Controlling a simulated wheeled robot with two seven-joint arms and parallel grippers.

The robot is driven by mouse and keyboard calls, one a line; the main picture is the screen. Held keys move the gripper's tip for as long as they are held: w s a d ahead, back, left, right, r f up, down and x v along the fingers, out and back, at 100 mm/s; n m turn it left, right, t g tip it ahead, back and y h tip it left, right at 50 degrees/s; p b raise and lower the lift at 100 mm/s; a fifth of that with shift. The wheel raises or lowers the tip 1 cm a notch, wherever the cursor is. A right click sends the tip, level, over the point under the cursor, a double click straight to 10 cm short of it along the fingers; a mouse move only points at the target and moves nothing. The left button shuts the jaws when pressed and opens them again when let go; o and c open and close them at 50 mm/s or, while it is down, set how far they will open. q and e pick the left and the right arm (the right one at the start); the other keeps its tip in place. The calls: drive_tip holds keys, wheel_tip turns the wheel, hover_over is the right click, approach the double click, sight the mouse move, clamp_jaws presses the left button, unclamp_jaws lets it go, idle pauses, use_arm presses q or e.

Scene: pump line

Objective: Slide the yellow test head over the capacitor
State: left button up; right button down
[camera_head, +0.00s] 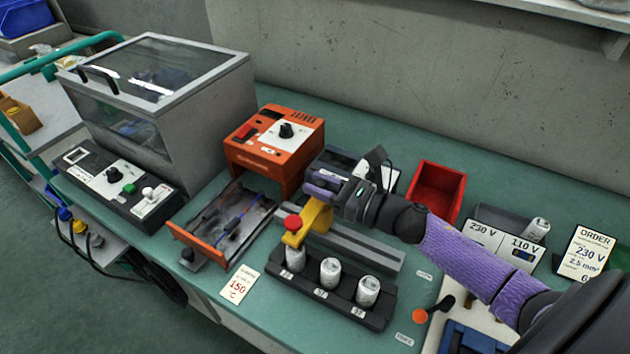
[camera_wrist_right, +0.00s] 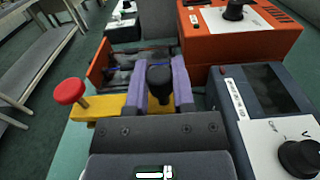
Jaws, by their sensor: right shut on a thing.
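The yellow test head (camera_head: 317,217) has a red knob (camera_head: 292,223) on its outer end. My right gripper (camera_head: 325,184) is shut on the test head, with a dark grip between its purple fingers (camera_wrist_right: 158,88) in the right wrist view. The yellow body (camera_wrist_right: 108,104) and red knob (camera_wrist_right: 70,91) stick out left of the fingers there. The head's outer end is at the top of the left capacitor (camera_head: 295,260) in the black rack (camera_head: 318,305); I cannot tell whether they touch. The middle capacitor (camera_head: 330,271) and right capacitor (camera_head: 368,291) stand upright. My left gripper is out of view.
A grey rail (camera_head: 365,248) runs behind the rack. The orange unit (camera_head: 275,148) and an open orange-fronted drawer (camera_head: 198,247) are to the left. A red bin (camera_head: 437,190) is behind my right arm. A card marked 150 (camera_head: 239,283) lies left of the rack.

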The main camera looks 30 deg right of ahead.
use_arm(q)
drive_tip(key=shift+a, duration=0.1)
use_arm(e)
drive_tip(key=c, duration=0.7)
unclamp_jaws()
drive_tip(key=shift+o, duration=1.2)
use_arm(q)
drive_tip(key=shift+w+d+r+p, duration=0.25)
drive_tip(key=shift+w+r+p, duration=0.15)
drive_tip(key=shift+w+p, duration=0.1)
use_arm(e)
drive_tip(key=v, duration=1)
drive_tip(key=shift+w, duration=0.1)
